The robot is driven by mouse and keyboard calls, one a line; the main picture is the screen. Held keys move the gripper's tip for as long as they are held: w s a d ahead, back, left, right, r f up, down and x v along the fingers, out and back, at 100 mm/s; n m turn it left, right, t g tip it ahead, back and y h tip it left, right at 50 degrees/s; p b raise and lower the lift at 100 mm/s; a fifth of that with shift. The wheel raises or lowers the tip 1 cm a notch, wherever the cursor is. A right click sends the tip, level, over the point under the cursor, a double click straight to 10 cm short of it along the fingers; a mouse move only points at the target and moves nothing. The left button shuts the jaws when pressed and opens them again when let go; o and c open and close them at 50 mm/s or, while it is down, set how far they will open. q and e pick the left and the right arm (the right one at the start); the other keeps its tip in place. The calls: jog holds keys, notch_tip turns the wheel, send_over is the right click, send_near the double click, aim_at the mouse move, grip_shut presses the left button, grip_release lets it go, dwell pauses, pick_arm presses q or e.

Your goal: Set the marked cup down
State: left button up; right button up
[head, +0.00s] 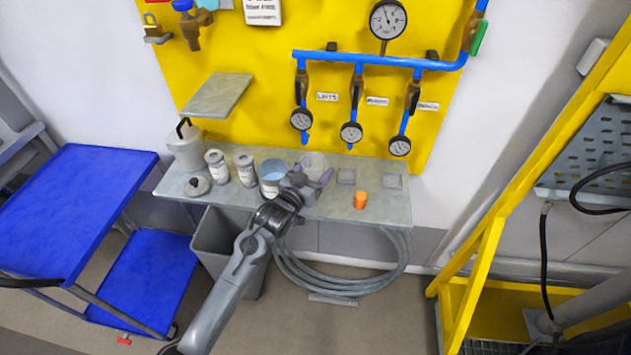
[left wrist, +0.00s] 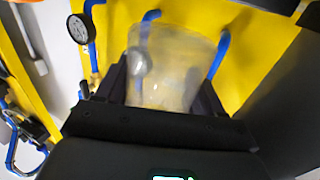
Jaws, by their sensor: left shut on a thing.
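A clear, see-through cup (head: 313,162) shows just behind my left gripper (head: 308,184), over the back part of the grey counter (head: 335,205). In the left wrist view the cup (left wrist: 172,70) fills the space between the two dark fingers, and my left gripper (left wrist: 160,95) is shut on it. A grey round shape shows on or through its left side; I cannot tell which. No readable mark shows on the cup. I cannot tell whether its base touches the counter. My right gripper is not in view.
Gauges on blue pipes (head: 352,132) hang behind.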

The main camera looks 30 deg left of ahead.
aim_at(316, 180)
pick_arm(q)
notch_tip(316, 180, down, 3)
jog(key=shift+f+b, duration=0.2)
jog(key=shift+b, duration=0.3)
jog(key=shift+f, duration=0.35)
jog(key=shift+f, duration=0.15)
jog(key=o, duration=0.8)
